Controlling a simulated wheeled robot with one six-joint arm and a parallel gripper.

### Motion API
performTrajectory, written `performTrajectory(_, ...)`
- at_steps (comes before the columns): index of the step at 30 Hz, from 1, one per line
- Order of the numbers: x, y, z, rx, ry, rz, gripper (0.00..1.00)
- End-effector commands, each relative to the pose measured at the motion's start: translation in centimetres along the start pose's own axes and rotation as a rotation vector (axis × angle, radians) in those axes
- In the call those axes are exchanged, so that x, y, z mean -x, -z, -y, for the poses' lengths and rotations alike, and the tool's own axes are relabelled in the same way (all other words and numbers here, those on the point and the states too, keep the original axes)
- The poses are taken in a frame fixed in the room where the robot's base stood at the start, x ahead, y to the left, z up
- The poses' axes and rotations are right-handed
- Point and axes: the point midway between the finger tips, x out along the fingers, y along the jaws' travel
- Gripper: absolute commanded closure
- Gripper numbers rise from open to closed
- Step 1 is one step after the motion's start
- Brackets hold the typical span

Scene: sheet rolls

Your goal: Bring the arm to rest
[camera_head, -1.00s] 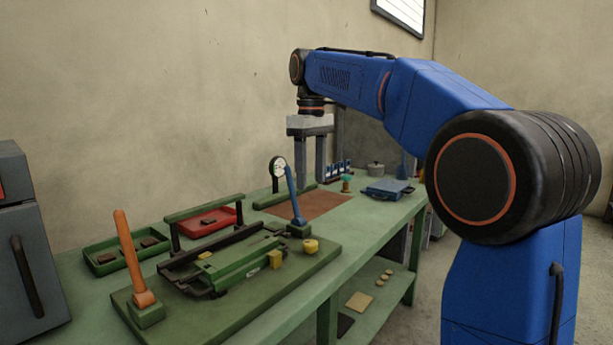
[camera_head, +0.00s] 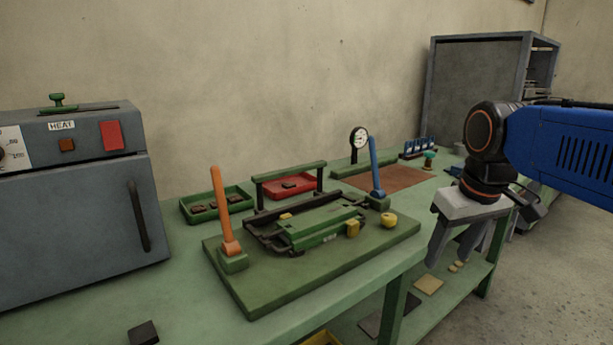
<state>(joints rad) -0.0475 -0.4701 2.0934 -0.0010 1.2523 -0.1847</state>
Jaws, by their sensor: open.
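My blue arm (camera_head: 570,148) reaches in from the right edge, with its black wrist joint at the end. My gripper (camera_head: 456,248) hangs below the wrist, pointing down. Its grey fingers are apart, with nothing seen between them. It appears in front of the green bench's (camera_head: 190,290) front edge, right of the green machine, and apart from everything on the bench.
A green roller machine (camera_head: 325,265) with an orange lever (camera_head: 219,205) and a blue lever (camera_head: 376,168) stands on the bench. A grey heater box (camera_head: 80,215) is at left. Green (camera_head: 187,213) and red (camera_head: 270,190) trays and a dial gauge (camera_head: 359,139) sit behind.

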Motion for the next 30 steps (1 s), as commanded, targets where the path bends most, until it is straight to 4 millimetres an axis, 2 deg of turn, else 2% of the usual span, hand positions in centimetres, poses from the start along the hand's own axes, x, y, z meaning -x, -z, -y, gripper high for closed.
performTrajectory(1, -0.9, -1.9, 0.2, -0.022, -0.004, -0.014, 0.49)
performTrajectory(9, -6.7, -10.1, 1.1, -0.146, -0.021, -0.093, 0.49)
performTrajectory(15, -10.0, -13.9, 1.6, -0.208, -0.028, -0.134, 0.49)
performTrajectory(20, -11.0, -15.0, 1.8, -0.226, -0.029, -0.146, 0.49)
performTrajectory(30, -11.0, -15.0, 1.8, -0.227, -0.029, -0.146, 0.49)
